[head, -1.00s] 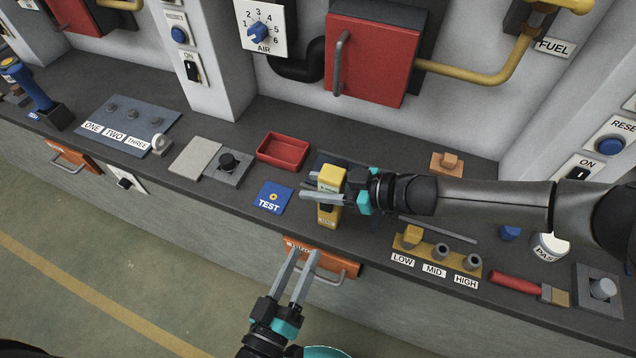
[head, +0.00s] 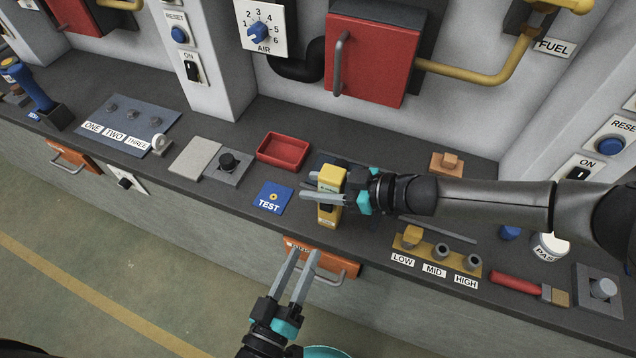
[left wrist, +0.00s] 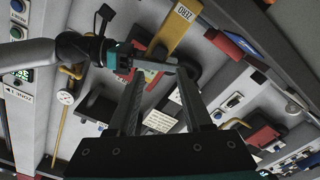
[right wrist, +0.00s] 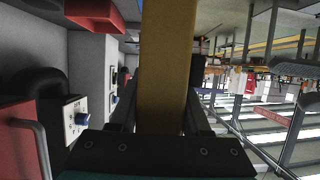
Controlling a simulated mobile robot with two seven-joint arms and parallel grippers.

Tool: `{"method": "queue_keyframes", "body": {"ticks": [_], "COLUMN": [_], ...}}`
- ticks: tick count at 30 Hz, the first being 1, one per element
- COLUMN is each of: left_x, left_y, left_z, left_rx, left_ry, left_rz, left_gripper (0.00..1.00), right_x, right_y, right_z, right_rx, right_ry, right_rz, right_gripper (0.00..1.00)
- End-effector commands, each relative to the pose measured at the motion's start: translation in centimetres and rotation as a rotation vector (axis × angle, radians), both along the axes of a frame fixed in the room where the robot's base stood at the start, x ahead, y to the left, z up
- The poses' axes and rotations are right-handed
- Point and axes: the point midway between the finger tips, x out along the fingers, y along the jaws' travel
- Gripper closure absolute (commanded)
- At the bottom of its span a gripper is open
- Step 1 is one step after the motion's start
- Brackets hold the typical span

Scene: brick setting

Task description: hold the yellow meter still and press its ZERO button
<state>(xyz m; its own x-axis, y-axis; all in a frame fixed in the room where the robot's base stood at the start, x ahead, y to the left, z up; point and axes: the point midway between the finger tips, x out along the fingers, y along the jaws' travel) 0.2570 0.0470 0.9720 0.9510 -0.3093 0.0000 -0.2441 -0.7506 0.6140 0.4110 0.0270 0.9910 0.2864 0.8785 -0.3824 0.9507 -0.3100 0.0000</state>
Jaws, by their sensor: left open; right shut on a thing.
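The yellow meter (head: 331,178) stands on the grey bench top; it also shows in the left wrist view (left wrist: 174,28) and fills the middle of the right wrist view (right wrist: 166,65). My right gripper (head: 307,186) comes in from the right and is shut on the meter, one finger on each side, partly covering it. A dark patch and a small pale label show on the meter's lower part; I cannot make out the ZERO button. My left gripper (head: 304,251) is open and empty, in front of the bench edge, below and apart from the meter.
Left of the meter are a blue TEST plate (head: 272,198) and a red tray (head: 283,151). An orange drawer (head: 330,263) with a handle is just behind my left fingertips. On the right are the LOW/MID/HIGH block (head: 436,252) and a red-handled brush (head: 515,284).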

Motion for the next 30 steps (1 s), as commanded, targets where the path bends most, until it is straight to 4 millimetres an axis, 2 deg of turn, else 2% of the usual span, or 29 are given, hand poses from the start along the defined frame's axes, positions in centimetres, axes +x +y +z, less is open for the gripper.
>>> {"method": "queue_keyframes", "body": {"ticks": [10,24,30], "left_x": [0.0,0.0,0.0], "left_y": [0.0,0.0,0.0], "left_z": [0.0,0.0,0.0], "left_rx": [0.0,0.0,0.0], "left_ry": [0.0,0.0,0.0], "left_rz": [0.0,0.0,0.0], "left_gripper": [0.5,1.0,1.0], "right_x": [0.03,0.03,0.03], "right_y": [-0.01,0.0,0.0], "right_z": [0.02,0.03,0.03], "right_rx": [0.0,0.0,0.0], "right_ry": [-0.001,-0.001,-0.001], "right_rz": [0.0,0.0,0.0], "right_gripper": [1.0,1.0,1.0]}}
